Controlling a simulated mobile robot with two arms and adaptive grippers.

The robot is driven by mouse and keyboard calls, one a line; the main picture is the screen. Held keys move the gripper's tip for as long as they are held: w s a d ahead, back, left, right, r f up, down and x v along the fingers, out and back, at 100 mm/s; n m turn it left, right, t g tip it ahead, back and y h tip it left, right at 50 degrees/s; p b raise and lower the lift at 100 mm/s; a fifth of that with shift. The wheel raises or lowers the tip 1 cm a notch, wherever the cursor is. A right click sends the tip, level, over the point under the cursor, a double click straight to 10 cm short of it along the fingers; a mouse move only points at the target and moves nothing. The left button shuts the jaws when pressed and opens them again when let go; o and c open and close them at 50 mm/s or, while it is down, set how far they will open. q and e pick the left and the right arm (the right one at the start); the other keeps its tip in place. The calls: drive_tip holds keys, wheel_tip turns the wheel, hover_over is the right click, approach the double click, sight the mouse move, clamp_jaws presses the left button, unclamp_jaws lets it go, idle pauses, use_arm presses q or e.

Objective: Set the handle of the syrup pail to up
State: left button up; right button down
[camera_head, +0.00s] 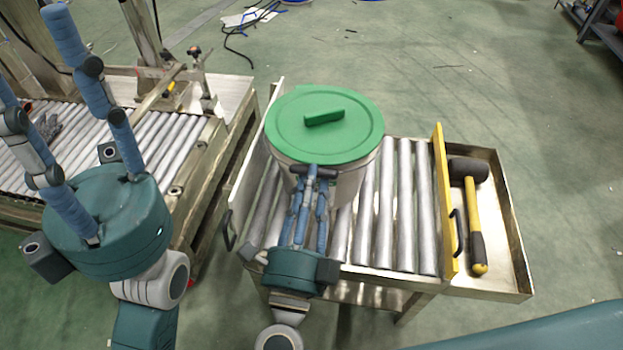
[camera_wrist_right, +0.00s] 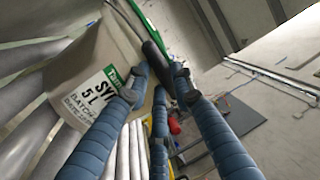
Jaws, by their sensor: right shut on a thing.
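The syrup pail (camera_head: 347,187) is pale, with a green lid (camera_head: 283,128), and stands upright on the roller table. Its white label shows in the right wrist view (camera_wrist_right: 97,95). The handle's dark grip (camera_head: 313,171) lies at the near side of the pail, close below the lid's edge, and slants beside the green rim in the right wrist view (camera_wrist_right: 152,52). The handle's side arms are hard to make out. My right gripper (camera_head: 309,181) has its blue fingers closed around the grip. My left gripper (camera_head: 38,58) is at the left, fingers spread and empty, away from the pail.
The roller table (camera_head: 405,205) has a yellow rail (camera_head: 443,190) at its right and a pale rail (camera_head: 250,165) at its left. A mallet (camera_head: 472,215) lies in the side tray (camera_head: 512,255). Another roller conveyor (camera_head: 195,165) stands at the left. Rollers right of the pail are clear.

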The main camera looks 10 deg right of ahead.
drive_tip(key=shift+r, duration=0.3)
drive_tip(key=c, duration=1.5)
unclamp_jaws()
drive_tip(key=shift+s, duration=0.1)
drive_tip(key=shift+o, duration=0.2)
drive_tip(key=v, duration=1.2)
drive_tip(key=shift+f, duration=0.1)
